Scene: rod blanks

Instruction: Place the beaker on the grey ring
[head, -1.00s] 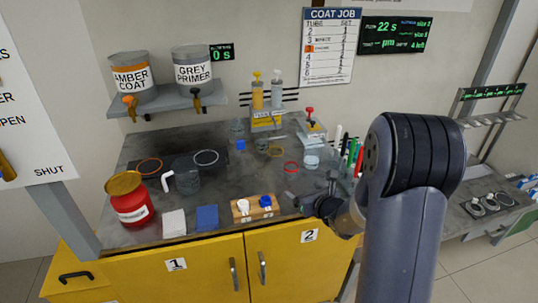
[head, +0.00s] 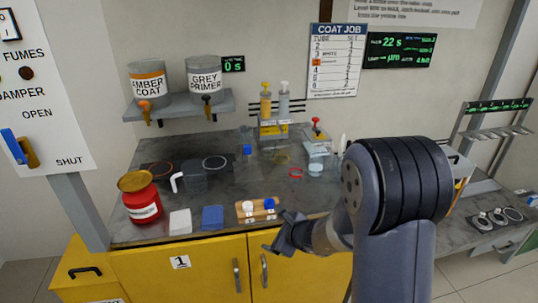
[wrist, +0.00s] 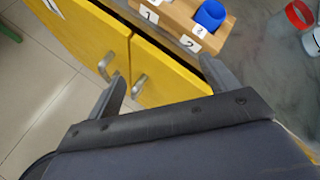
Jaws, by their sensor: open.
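The grey ring (head: 215,162) lies on the bench at the back, under the grey primer tank, with nothing clearly seen standing on it. A small clear pale-blue vessel (head: 316,170), possibly the beaker, stands right of the red ring; its edge shows in the wrist view (wrist: 314,42). Other clear glassware stands further back, so I cannot tell for sure which is the beaker. My gripper (head: 276,234) is open and empty at the bench's front edge, before the yellow doors. In the wrist view its fingers (wrist: 161,70) are spread, with nothing between them.
A wooden block (head: 257,210) with white and blue caps sits by the gripper. A red-bodied jar (head: 141,200), white pad (head: 180,221) and blue pad (head: 212,217) line the front left.

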